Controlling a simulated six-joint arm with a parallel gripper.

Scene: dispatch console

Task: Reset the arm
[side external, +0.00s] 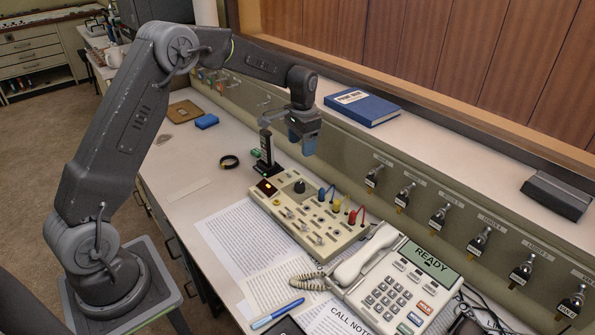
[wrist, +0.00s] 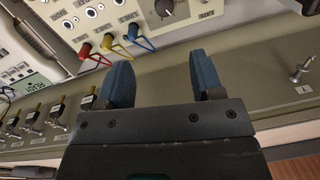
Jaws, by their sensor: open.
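My arm rises from a stand at the left in the side view and bends over the desk. My gripper (side external: 302,140) points down above the desk, near the back edge by the sloped panel. In the wrist view my gripper (wrist: 168,80) has its two blue fingers apart with nothing between them. It is open and empty. The beige control box (side external: 310,215) with red, yellow and blue plugs lies below and in front of it, apart from the fingers.
A telephone console (side external: 405,285) reading "READY" stands at the front right. A small upright black device (side external: 266,155) is close beside the gripper. A row of toggle switches (side external: 440,218) lines the sloped panel (side external: 415,175). A blue book (side external: 362,107) lies on the ledge. Papers (side external: 240,235) cover the desk front.

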